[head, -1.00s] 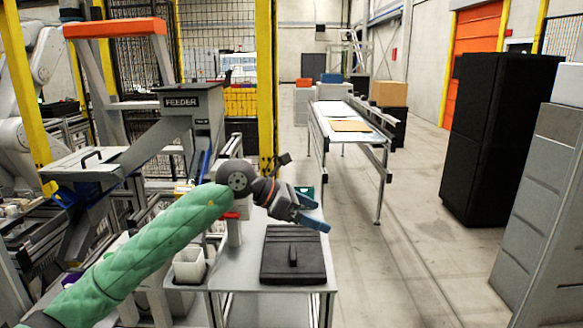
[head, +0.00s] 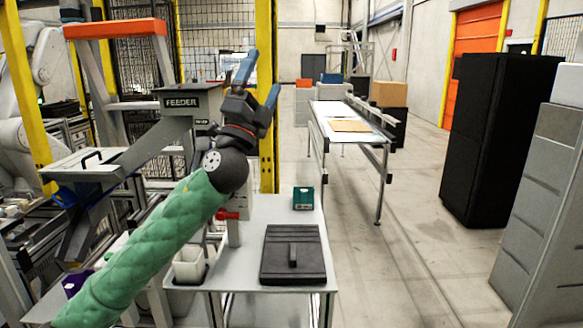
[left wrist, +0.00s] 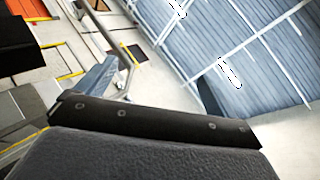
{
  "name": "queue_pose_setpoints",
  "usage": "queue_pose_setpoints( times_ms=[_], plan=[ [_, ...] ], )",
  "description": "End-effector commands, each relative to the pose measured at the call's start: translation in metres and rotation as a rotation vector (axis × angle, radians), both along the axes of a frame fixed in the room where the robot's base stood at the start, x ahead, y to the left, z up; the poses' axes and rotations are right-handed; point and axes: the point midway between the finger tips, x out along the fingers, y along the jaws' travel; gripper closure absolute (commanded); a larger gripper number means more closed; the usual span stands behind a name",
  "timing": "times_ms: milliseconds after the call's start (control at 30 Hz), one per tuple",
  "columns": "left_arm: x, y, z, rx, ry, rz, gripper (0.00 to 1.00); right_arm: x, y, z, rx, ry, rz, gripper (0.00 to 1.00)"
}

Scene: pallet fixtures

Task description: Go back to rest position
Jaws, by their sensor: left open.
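My left gripper (head: 259,84) is raised above the table in the head view, with its blue fingers apart and pointing up. Nothing is between the fingers. My left arm, in a green padded sleeve, comes in from the lower left. In the left wrist view a blue finger (left wrist: 97,78) shows beyond the dark gripper body, with the ceiling and walls behind it. My right gripper is not in view.
The feeder (head: 188,104) stands to the left. A yellow post (head: 266,150) is behind the gripper.

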Motion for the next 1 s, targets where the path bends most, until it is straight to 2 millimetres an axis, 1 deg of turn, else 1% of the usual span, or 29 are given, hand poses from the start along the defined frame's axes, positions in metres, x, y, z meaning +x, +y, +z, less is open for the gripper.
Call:
queue_pose_setpoints(
  times_ms=[100,167,267,300,367,400,467,500,567,600,667,700,767,800,1000],
  plan=[
    [0.014,0.03,-0.02,-0.194,0.171,0.016,0.06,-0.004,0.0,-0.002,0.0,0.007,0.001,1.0],
    [0.021,0.045,-0.037,-0.287,0.269,0.026,0.06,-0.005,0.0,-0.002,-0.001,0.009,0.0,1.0],
    [0.032,0.067,-0.075,-0.435,0.443,0.049,0.06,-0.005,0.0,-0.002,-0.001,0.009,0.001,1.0],
    [0.034,0.075,-0.095,-0.492,0.519,0.06,0.06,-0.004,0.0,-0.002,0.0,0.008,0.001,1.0],
    [0.037,0.084,-0.128,-0.574,0.638,0.076,0.06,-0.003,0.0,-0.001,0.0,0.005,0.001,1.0],
    [0.038,0.09,-0.15,-0.622,0.713,0.09,0.06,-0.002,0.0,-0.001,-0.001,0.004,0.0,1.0],
    [0.036,0.096,-0.183,-0.683,0.822,0.108,0.06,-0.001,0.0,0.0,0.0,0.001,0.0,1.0],
    [0.034,0.099,-0.205,-0.718,0.89,0.12,0.06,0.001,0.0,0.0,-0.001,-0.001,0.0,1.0],
    [0.028,0.103,-0.237,-0.765,0.987,0.138,0.06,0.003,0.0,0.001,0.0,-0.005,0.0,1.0],
    [0.024,0.105,-0.258,-0.793,1.051,0.151,0.06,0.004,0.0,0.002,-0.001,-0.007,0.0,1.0],
    [0.016,0.107,-0.288,-0.829,1.14,0.166,0.06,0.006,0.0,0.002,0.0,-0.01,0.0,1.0],
    [0.01,0.108,-0.307,-0.85,1.196,0.176,0.06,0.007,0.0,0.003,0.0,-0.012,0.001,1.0],
    [-0.001,0.108,-0.335,-0.877,1.279,0.191,0.06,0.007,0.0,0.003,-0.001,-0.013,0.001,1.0],
    [-0.008,0.108,-0.353,-0.894,1.33,0.2,0.06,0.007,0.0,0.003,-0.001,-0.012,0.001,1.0],
    [-0.048,0.107,-0.433,-0.958,1.554,0.228,0.06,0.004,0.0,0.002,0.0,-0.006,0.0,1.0]
  ],
)
